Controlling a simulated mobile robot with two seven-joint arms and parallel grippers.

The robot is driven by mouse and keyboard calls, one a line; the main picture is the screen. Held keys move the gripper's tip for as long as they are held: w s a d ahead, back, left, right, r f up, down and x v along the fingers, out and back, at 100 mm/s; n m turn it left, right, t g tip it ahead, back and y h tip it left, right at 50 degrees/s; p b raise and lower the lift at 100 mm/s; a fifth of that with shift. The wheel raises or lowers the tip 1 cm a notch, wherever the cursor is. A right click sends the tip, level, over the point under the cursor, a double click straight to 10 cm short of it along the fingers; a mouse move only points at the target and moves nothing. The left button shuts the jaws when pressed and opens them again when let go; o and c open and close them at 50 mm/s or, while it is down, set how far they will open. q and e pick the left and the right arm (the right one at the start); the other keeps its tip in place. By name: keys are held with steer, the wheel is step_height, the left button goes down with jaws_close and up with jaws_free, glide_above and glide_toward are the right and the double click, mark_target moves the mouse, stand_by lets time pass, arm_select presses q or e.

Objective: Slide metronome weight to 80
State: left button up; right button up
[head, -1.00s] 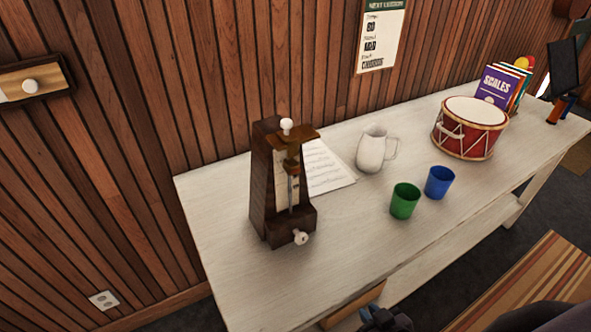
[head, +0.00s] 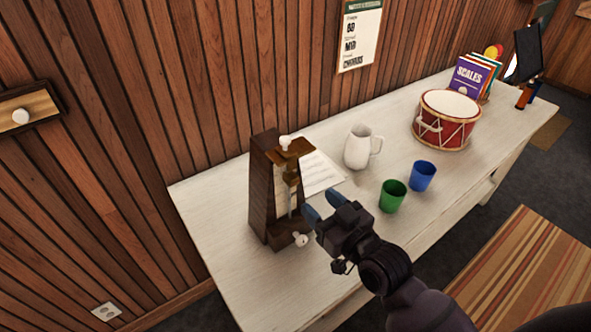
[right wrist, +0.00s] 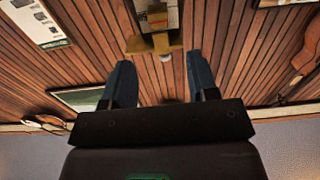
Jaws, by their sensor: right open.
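The dark wooden metronome (head: 262,195) stands upright at the near left part of the white table. A brass-coloured weight (head: 291,178) sits on its upright rod, below the wooden top piece (head: 290,152) with a white knob. My right gripper (head: 323,207) is open and empty, just right of the metronome's front, and appears apart from it. In the right wrist view, the metronome's top piece (right wrist: 153,45) shows beyond and between the blue fingers of the right gripper (right wrist: 160,66). The scale marks are too small to read. My left gripper is out of view.
A green cup (head: 392,197) and a blue cup (head: 423,176) stand right of the gripper. A white jug (head: 359,148), a paper sheet (head: 318,174) and a red drum (head: 446,120) are farther back. The plank wall (head: 200,90) runs behind the table (head: 215,215).

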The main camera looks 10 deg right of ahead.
mark_target(295, 180)
steer(key=p+x, duration=0.1)
steer(key=x, duration=0.9)
jaws_close()
